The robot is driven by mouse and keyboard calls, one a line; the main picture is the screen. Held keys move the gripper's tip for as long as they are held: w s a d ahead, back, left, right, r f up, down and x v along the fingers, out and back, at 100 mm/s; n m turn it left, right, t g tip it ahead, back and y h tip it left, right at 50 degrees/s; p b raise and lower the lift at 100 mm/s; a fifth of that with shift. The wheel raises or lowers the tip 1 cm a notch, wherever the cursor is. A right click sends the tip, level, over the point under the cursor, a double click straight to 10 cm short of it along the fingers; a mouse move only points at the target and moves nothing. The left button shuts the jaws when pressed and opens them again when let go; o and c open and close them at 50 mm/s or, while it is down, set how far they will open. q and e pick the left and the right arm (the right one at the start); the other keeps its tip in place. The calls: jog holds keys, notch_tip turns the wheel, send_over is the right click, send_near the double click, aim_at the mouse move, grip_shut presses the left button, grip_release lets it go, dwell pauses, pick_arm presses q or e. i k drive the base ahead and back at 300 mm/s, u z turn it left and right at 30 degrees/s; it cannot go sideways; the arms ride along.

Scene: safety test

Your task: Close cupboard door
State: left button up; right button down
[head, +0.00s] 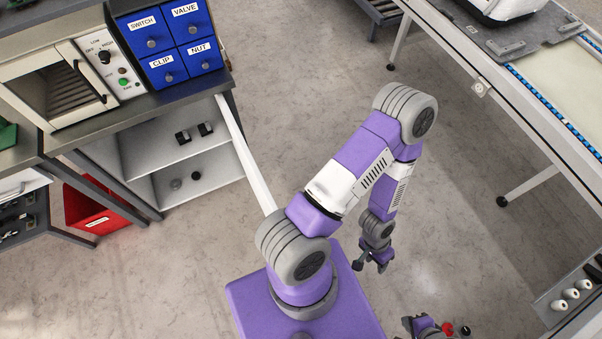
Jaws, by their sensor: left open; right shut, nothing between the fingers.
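The white cupboard door (244,152) stands open. It swings out from the right side of the cupboard (170,160) under the dark worktop, and I see it nearly edge-on. The cupboard's shelves are exposed, with small dark items on them. The door's near end is hidden behind my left arm's shoulder. My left gripper (370,266) is open and empty, hanging above the floor to the right of the door and well apart from it. My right gripper (411,326) is at the bottom edge, partly cut off, shut and empty, far from the door.
Blue labelled drawers (168,42) and an oven-like unit (65,80) stand on the worktop. A red bin (92,212) sits on the floor at left. A conveyor table (520,95) is at right. Floor (290,80) beyond the door is clear.

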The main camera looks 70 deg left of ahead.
aim_at(264, 188)
jog(key=i, duration=1.15)
jog(key=u, duration=4.25)
